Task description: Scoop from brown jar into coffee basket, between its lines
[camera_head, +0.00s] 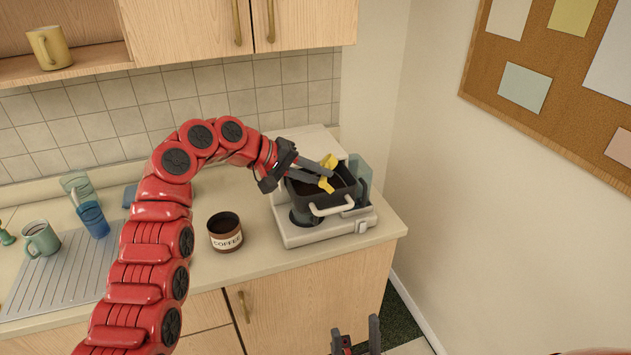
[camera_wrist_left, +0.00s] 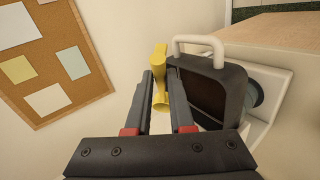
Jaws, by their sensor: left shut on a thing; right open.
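My left gripper (camera_head: 322,172) is shut on a yellow scoop (camera_head: 327,184) and holds it over the coffee basket (camera_head: 341,195). The scoop also shows between the fingers in the left wrist view (camera_wrist_left: 160,85); it looks tilted, and I cannot tell whether it holds anything. The basket is dark grey with a white handle, sits in the white coffee machine (camera_head: 300,234), and in the left wrist view (camera_wrist_left: 236,95) shows a dark brown inside. Its lines cannot be made out. The brown jar (camera_head: 225,241), labelled COFFEE, stands open left of the machine. My right gripper (camera_head: 357,338) is open, low in front of the counter.
Left of the jar are a blue cup (camera_head: 94,220), a green mug (camera_head: 41,239) and a drainboard (camera_head: 62,268). A clear blue-tinted container (camera_head: 361,178) is at the machine's right. A wall with a cork board (camera_head: 560,75) closes the right side. Cabinets (camera_head: 190,25) hang above.

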